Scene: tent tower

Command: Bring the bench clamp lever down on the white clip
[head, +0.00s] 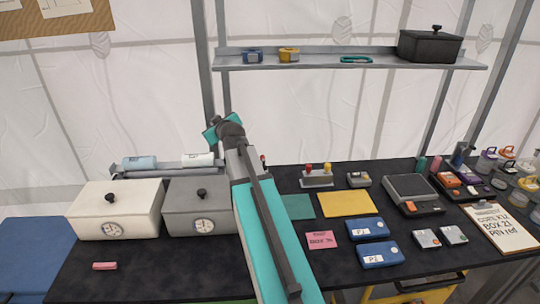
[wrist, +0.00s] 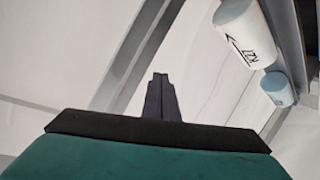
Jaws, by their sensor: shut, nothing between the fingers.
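My gripper (wrist: 160,78) shows in the wrist view as two dark fingers pressed together, with nothing between them. In the head view my arm reaches up from the bottom middle, and its teal end is raised in front of the tent wall, above the black bench (head: 90,285). I cannot clearly make out the clamp lever or the white clip. A small grey fixture with red and yellow knobs (head: 317,180) stands at the back of the bench, right of my arm; I cannot tell whether it is the clamp. My arm hides part of the bench's middle.
A white box (head: 118,210) and a grey box (head: 195,222) with dials stand left of my arm. A white roll (head: 198,159) and a blue roll (head: 139,163) lie on a rack behind; both show in the wrist view. A shelf (head: 380,63) hangs above. Several small items crowd the right.

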